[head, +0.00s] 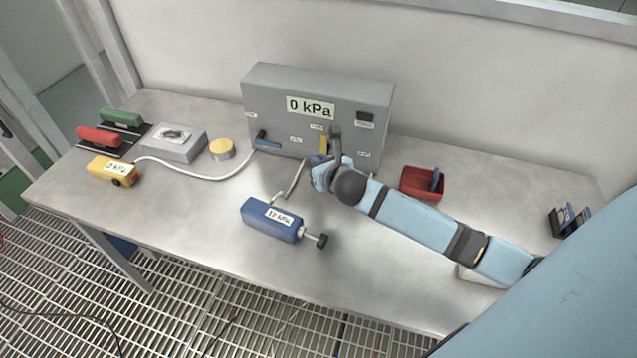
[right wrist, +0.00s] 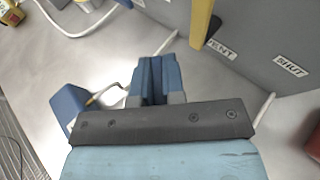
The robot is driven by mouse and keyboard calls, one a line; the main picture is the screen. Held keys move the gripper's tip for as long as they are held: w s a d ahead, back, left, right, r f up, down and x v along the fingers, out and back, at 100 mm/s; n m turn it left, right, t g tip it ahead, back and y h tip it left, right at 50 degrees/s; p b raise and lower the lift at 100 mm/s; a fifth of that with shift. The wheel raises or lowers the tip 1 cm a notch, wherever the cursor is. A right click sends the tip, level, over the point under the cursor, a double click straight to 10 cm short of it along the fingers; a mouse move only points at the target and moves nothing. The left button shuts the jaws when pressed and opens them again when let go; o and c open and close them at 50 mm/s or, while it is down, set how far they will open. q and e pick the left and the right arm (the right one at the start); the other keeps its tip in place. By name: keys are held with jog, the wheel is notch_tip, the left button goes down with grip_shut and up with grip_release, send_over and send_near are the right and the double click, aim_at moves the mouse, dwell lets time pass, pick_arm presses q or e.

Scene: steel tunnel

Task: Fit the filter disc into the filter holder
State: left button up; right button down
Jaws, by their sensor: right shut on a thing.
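My right gripper (head: 316,164) is in front of the grey panel box, just below its yellow lever. In the right wrist view its blue fingers (right wrist: 153,78) are close together, with only a dark strip between them. What they hold I cannot make out, and no filter disc shows clearly. The yellow lever (right wrist: 201,24) hangs beside the fingers, apart from them in that view. A round pot with a yellow top (head: 222,149) stands left of the panel box; I cannot tell whether it is the filter holder. My left gripper is not in view.
The panel box (head: 270,100) reads 0 kPa. A blue gauge body (head: 270,219) lies in front, with a thin line to the panel. A white hose links it to a yellow gauge (head: 112,171). A red tray (head: 409,190) stands right. The front left table is clear.

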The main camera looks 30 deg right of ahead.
jog(key=shift+f, duration=3.55)
jog(key=shift+f, duration=0.1)
jog(key=c, duration=1.2)
grip_release()
